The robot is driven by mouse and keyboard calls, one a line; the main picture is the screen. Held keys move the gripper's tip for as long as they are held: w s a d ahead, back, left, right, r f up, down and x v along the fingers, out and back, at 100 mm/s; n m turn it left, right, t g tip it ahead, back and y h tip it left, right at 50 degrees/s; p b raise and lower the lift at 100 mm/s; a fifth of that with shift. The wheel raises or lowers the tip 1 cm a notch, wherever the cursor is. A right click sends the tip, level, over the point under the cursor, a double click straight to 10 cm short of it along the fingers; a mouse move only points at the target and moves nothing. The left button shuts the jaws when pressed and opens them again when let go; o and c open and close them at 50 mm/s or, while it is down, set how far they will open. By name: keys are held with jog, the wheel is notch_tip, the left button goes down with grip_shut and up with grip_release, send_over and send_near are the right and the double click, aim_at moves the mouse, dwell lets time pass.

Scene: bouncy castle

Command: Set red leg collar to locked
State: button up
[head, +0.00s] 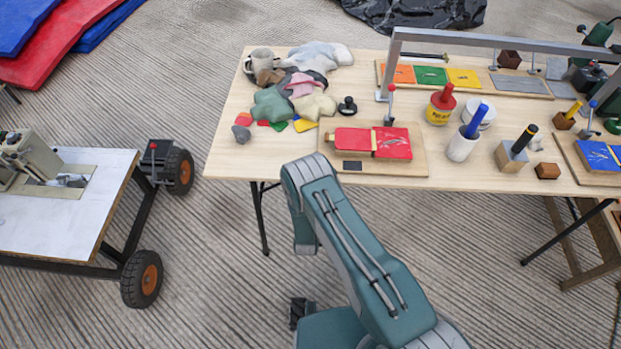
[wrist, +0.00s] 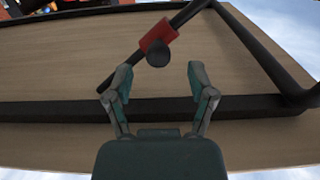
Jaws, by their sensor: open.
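The red leg collar (wrist: 152,34) sits around a slanted black tube (wrist: 190,13) in the upper middle of the wrist view. A round black knob (wrist: 158,54) sticks out of the collar toward the camera. My gripper (wrist: 160,80) is open and empty, with one finger on each side, just short of the knob. No contact shows. I cannot tell from this view whether the collar is locked. In the head view I do not make out the collar, and my gripper is hidden behind my arm.
A dark crossbar (wrist: 240,105) and another slanted tube (wrist: 265,50) lie close to my gripper against a pale wooden panel (wrist: 60,60). In the head view, the cluttered wooden table (head: 225,160) stands ahead, with a wheeled cart (head: 110,165) at left.

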jog(key=w, duration=0.4)
jog(key=shift+d, duration=0.2)
grip_shut()
jog(key=a+f, duration=0.4)
jog(key=a, duration=0.1)
jog(key=shift+w+a+f, duration=0.15)
jog(key=shift+a+f, duration=0.15)
jog(key=shift+a, duration=0.1)
